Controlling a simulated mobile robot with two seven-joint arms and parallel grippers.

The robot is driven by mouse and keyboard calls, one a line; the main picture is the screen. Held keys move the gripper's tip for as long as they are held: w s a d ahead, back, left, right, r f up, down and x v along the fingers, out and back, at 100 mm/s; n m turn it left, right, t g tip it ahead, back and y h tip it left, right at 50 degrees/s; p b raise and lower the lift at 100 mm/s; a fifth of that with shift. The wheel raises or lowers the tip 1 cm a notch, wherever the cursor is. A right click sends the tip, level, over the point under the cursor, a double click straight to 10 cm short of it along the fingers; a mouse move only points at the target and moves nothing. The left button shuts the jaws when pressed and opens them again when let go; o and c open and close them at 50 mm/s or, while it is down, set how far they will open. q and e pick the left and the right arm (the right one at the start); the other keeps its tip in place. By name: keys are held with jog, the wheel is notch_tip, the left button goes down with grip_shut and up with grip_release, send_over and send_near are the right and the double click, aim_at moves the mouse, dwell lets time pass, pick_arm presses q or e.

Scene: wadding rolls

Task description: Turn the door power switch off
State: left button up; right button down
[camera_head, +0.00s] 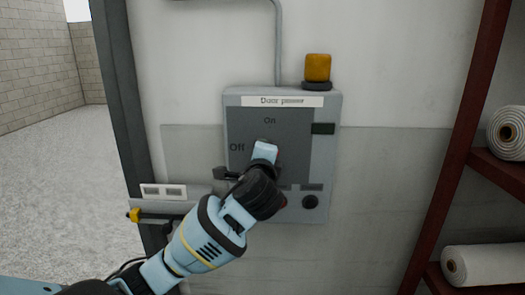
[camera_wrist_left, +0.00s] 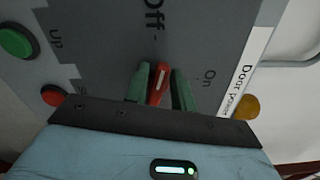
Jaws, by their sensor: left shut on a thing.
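The grey door power box (camera_head: 232,105) is on the wall, with "On" at the top of its dark face and "Off" at the left. My left gripper (camera_head: 264,152) is in front of the face and hides most of the switch. In the left wrist view, the red switch handle (camera_wrist_left: 158,84) sits between the green fingers of my left gripper (camera_wrist_left: 161,86), which is shut on it. There the handle's long side runs roughly up the picture, toward the "Off" label. "On" is to its right. My right gripper is in neither view.
An amber lamp (camera_head: 317,68) stands on top of the box. A green button (camera_wrist_left: 16,42) and a red button (camera_wrist_left: 54,96) show in the wrist view. A red rack (camera_head: 466,110) with white rolls (camera_head: 487,265) stands at the right. Open floor (camera_head: 50,160) is at the left.

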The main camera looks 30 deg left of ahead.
pick_arm(q)
jog(key=shift+f+n, duration=0.4)
jog(key=shift+n, duration=0.8)
jog(key=o, duration=0.8)
jog(key=shift+d, duration=0.1)
jog(key=shift+r, duration=0.1)
jog(key=v, duration=0.7)
jog(key=shift+s+d, duration=0.2)
jog(key=shift+s, duration=0.15)
